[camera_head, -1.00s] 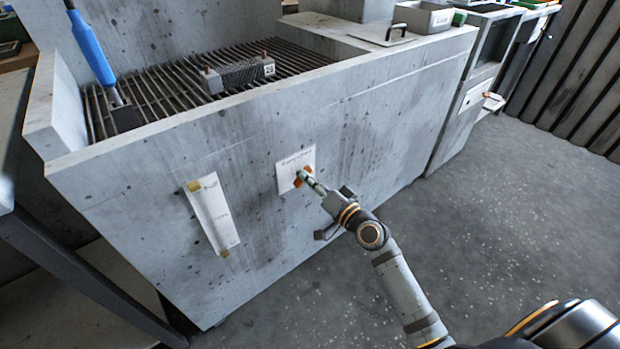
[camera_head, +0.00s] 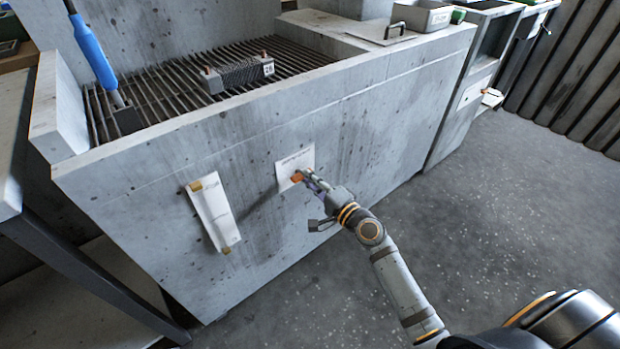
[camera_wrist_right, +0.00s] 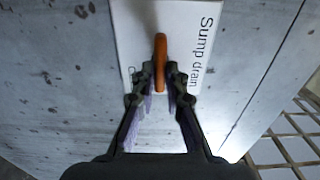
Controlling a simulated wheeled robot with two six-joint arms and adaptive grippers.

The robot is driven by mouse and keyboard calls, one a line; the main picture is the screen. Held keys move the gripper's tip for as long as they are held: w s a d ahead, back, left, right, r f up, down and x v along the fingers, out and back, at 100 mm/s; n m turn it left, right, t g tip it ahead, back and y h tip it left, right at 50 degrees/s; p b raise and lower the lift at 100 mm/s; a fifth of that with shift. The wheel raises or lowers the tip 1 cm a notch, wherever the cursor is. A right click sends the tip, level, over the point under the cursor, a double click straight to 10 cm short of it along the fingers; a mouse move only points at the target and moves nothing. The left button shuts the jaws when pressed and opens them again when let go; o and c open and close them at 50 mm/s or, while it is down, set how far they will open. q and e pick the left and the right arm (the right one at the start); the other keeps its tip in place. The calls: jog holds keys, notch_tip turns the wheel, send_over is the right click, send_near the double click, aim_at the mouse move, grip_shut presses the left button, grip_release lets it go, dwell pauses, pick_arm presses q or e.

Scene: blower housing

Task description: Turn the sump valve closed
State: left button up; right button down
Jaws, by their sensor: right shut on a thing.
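The sump valve has an orange handle (camera_head: 297,177) on a white plate (camera_head: 294,160) on the front wall of the concrete basin. In the right wrist view the handle (camera_wrist_right: 160,62) stands in front of the plate (camera_wrist_right: 205,75), whose print reads "Sump drain". My right gripper (camera_head: 306,176) is at the handle. In the wrist view its two fingertips (camera_wrist_right: 160,76) close on either side of the handle's near end. Part of the handle is hidden by the fingers in the head view. My left gripper is not in view.
A taped paper sheet (camera_head: 213,212) hangs left of the plate. A grating (camera_head: 160,100) on top bears a finned block (camera_head: 240,73) and a blue-handled brush (camera_head: 92,50). A grey bin (camera_head: 425,16) stands at the back right. The floor (camera_head: 480,220) at right is clear.

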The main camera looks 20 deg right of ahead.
dwell(0.5)
jog(key=c, duration=1.4)
grip_release()
jog(key=shift+s, duration=0.1)
jog(key=v, duration=0.7)
jog(key=shift+s+d, duration=0.1)
jog(key=shift+s, duration=0.05)
